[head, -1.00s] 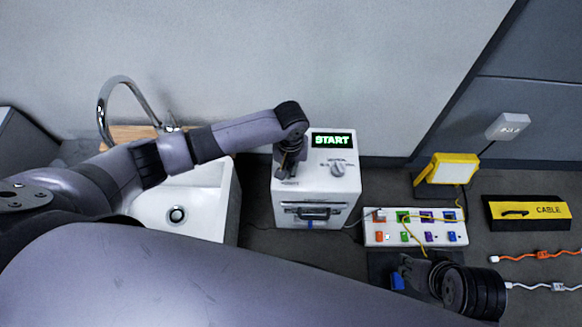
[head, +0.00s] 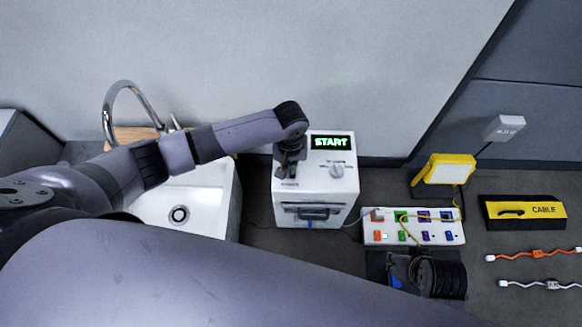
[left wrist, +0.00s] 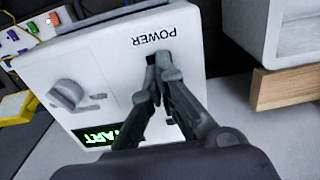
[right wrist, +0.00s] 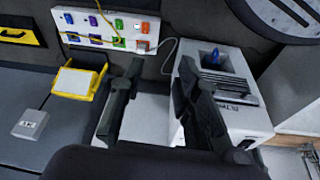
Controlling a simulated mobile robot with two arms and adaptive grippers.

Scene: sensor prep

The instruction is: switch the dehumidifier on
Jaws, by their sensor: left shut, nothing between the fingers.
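The dehumidifier (head: 318,181) is a white box against the wall, with a knob (head: 337,171), a front handle and a lit green START display (head: 330,142). Its POWER label (left wrist: 153,38) shows in the left wrist view. My left gripper (head: 288,172) is shut at the top face beside that label, its fingertips (left wrist: 158,66) at a small dark spot. They hide the power switch, so I cannot tell its position or whether they touch it. My right gripper (right wrist: 160,68) is open and empty, in front of the power strip in the head view (head: 402,266).
A white power strip (head: 371,240) with coloured switches and a yellow cord lies right of the dehumidifier. A yellow lamp (head: 450,158), a CABLE box (head: 540,225) and loose cables (head: 535,253) are further right. A sink (head: 215,205) stands left.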

